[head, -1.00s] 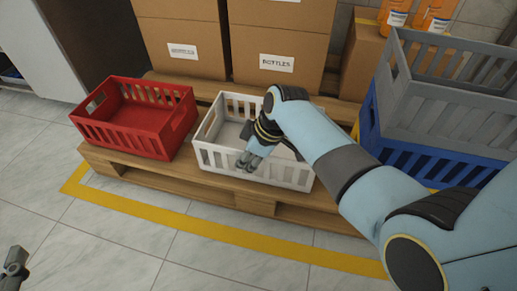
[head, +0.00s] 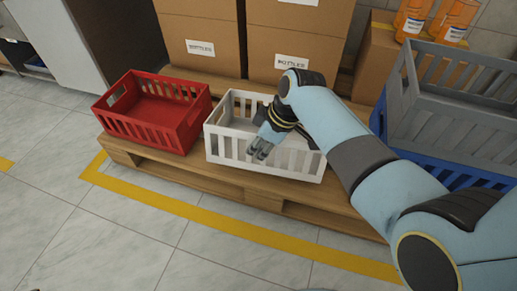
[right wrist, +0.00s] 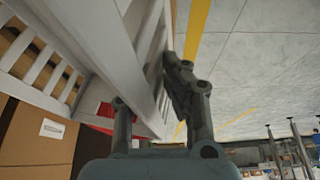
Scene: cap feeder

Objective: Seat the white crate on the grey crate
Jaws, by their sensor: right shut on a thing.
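The white crate (head: 235,152) is upright and empty at the pallet's front edge, right of the red crate. My right gripper (head: 259,150) is shut on its front wall, with the fingers pointing down over the rim. In the right wrist view the white crate's slatted wall (right wrist: 110,45) runs between the two fingers (right wrist: 155,95). I cannot tell whether the crate is slightly off the pallet. The grey crate (head: 450,122) sits at the right on top of a blue crate (head: 440,172). My arm hides part of both. My left gripper is not in view.
A red crate (head: 150,128) stands on the wooden pallet (head: 232,188) at the left. Cardboard boxes (head: 203,60) stand behind. Orange bottles (head: 452,18) stand on a box at the back right. The floor in front, with a yellow line (head: 195,213), is clear.

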